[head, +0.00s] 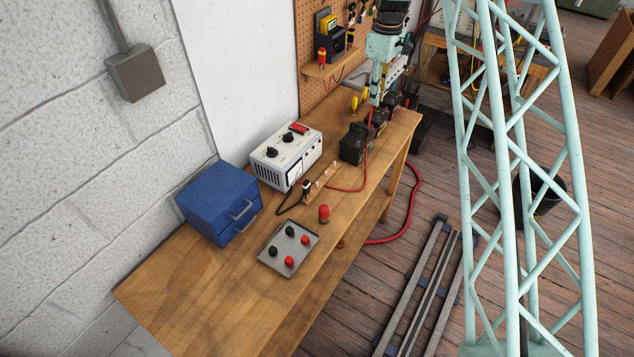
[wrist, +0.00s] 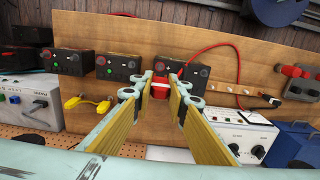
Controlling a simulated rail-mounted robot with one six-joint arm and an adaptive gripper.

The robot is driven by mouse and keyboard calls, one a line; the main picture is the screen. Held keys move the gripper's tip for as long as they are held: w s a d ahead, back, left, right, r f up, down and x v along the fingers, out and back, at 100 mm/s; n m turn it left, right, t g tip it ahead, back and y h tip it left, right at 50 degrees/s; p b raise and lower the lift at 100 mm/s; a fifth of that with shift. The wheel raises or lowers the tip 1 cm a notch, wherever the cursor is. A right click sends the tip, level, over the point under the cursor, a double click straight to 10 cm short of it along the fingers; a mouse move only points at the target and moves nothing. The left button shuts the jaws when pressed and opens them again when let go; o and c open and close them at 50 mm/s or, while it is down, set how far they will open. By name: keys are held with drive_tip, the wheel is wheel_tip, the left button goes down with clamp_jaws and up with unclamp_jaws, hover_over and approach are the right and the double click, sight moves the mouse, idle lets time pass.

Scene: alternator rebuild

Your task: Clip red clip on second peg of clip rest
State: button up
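My gripper (head: 376,98) is above the far part of the bench, over the batteries. In the wrist view its yellow-padded fingers (wrist: 160,88) close on the red clip (wrist: 159,93), which fills the gap between the tips. A red cable (head: 370,118) hangs from the gripper and runs along the bench. In the head view I cannot make out the clip itself. The clip rest (head: 311,188) is a wooden strip beside the charger, with several pale pegs. A black clip (head: 306,186) sits at its near end; the other pegs look bare.
The white charger (head: 287,156) stands behind the clip rest. Black batteries (head: 355,144) stand beyond it. The near bench end is clear.

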drive_tip(key=shift+r, duration=0.6)
drive_tip(key=shift+s+a+b, duration=0.5)
drive_tip(key=shift+s+a, duration=0.5)
drive_tip(key=b, duration=0.7)
hover_over(322, 180)
drive_tip(key=s+a, duration=0.2)
drive_tip(key=s, duration=0.1)
drive_tip(key=shift+d+f+b, duration=0.1)
drive_tip(key=shift+f+b, duration=3.8)
drive_tip(key=shift+f, duration=3.95)
drive_tip(key=shift+f, duration=0.15)
drive_tip(key=shift+f+b, duration=0.6)
drive_tip(key=shift+f, duration=0.45)
